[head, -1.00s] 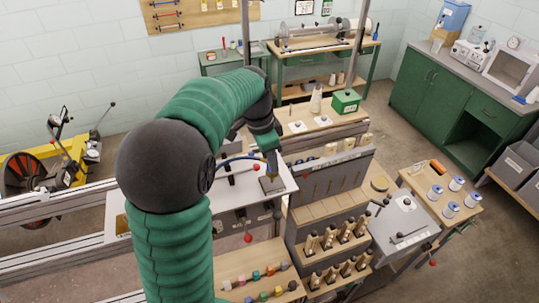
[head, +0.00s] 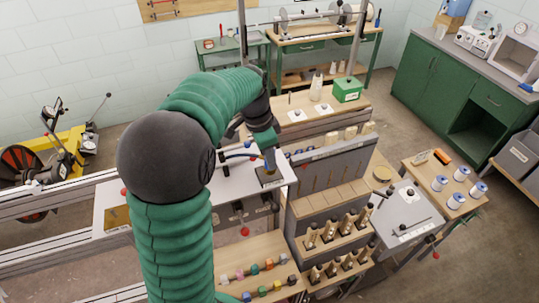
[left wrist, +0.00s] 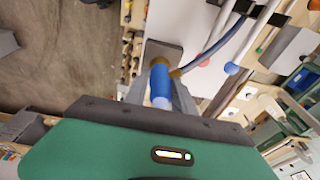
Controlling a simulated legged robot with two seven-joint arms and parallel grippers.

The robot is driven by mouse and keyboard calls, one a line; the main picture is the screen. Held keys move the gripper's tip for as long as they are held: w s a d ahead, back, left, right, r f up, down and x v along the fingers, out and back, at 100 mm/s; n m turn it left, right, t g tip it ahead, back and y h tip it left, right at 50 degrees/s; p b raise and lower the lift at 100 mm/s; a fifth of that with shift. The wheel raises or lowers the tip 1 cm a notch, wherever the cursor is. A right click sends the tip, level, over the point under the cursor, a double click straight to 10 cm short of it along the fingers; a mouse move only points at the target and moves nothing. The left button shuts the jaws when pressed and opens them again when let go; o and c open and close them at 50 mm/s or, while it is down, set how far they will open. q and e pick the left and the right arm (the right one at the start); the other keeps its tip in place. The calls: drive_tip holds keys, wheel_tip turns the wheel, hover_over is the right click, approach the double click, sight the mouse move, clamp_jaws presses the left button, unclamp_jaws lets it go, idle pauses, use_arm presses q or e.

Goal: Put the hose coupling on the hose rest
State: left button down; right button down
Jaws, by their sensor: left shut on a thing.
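The hose coupling (left wrist: 160,84) is a blue cylinder with a brass end, and a blue hose (left wrist: 212,48) runs from it. My left gripper (left wrist: 160,92) is shut on the coupling, with one grey finger on each side. In the head view my left gripper (head: 268,157) hangs over a dark square plate (head: 268,182) at the right end of the white table. This plate, which looks like the hose rest, shows behind the brass end in the left wrist view (left wrist: 176,50). I cannot tell whether coupling and plate touch. My right gripper is not in view.
The white table (head: 215,180) carries dark clamps and the hose beside the plate. A wooden rack with bobbins (head: 330,228) stands to the right. A green box (head: 347,90) sits on the bench behind. Coloured pieces (head: 262,291) lie on a shelf below.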

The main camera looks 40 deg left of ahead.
use_arm(q)
drive_tip(key=shift+s+a+f, duration=0.1)
drive_tip(key=shift+s+a, duration=0.05)
drive_tip(key=shift+a, duration=0.15)
drive_tip(key=c, duration=1.3)
unclamp_jaws()
drive_tip(key=shift+c, duration=0.2)
drive_tip(key=o, duration=0.4)
drive_tip(key=shift+d, duration=0.2)
drive_tip(key=r, duration=0.2)
drive_tip(key=r+b, duration=0.1)
drive_tip(key=r, duration=0.1)
drive_tip(key=r+b, duration=0.1)
drive_tip(key=r, duration=0.1)
drive_tip(key=shift+s+a, duration=0.35)
drive_tip(key=r, duration=0.3)
drive_tip(key=s+r, duration=0.1)
drive_tip(key=r, duration=0.6)
drive_tip(key=shift+s+a+r, duration=0.2)
drive_tip(key=shift+s+a, duration=0.05)
drive_tip(key=shift+s, duration=0.15)
